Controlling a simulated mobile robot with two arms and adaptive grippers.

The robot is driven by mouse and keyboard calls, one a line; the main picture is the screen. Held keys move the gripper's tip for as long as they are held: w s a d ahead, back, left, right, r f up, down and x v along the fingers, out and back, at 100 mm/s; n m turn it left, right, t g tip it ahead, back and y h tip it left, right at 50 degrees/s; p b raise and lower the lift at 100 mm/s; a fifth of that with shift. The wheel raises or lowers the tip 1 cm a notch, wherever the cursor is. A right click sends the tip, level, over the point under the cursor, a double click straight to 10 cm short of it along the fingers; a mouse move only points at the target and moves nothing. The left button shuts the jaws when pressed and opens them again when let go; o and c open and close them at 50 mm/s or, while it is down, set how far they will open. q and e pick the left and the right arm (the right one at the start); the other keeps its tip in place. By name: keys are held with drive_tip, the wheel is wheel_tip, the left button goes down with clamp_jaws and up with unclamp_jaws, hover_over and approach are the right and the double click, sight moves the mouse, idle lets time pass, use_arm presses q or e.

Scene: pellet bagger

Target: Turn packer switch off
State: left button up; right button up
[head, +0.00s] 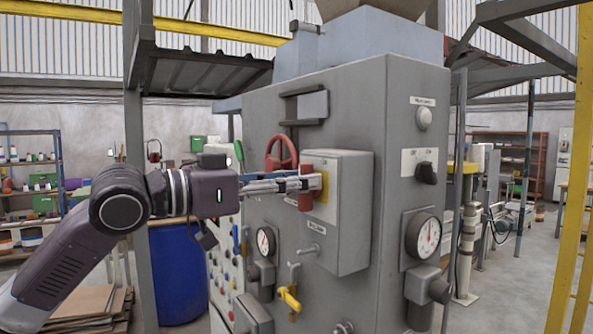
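A red switch handle (306,198) stands upright on a yellow plate (326,184), on the left face of a grey box fixed to the machine. My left gripper (312,183) reaches it from the left with its fingers level. One finger crosses in front of the red handle and hides part of it. The far finger is mostly hidden, so I cannot tell whether the fingers are closed on the handle. A label sits below the switch, too small to read. My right gripper is not in view.
The grey machine (270,110) carries a red handwheel (281,152), a black knob (426,173), a round gauge (424,236) and a yellow valve handle (290,298). A blue drum (177,272) stands below my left arm. A yellow post (576,200) stands at the right.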

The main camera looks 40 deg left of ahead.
use_arm(q)
drive_tip(key=shift+w+f, duration=0.1)
drive_tip(key=shift+w, duration=0.05)
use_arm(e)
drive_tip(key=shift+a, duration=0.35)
use_arm(q)
clamp_jaws()
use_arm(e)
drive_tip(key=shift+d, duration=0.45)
use_arm(q)
drive_tip(key=shift+a+n, duration=0.1)
drive_tip(key=shift+n, duration=0.2)
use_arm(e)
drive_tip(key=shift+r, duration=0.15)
use_arm(q)
drive_tip(key=n, duration=1.1)
drive_tip(key=a+f+n+p, duration=0.1)
drive_tip(key=n, duration=0.5)
drive_tip(key=shift+w+f, duration=0.1)
drive_tip(key=shift+w, duration=0.05)
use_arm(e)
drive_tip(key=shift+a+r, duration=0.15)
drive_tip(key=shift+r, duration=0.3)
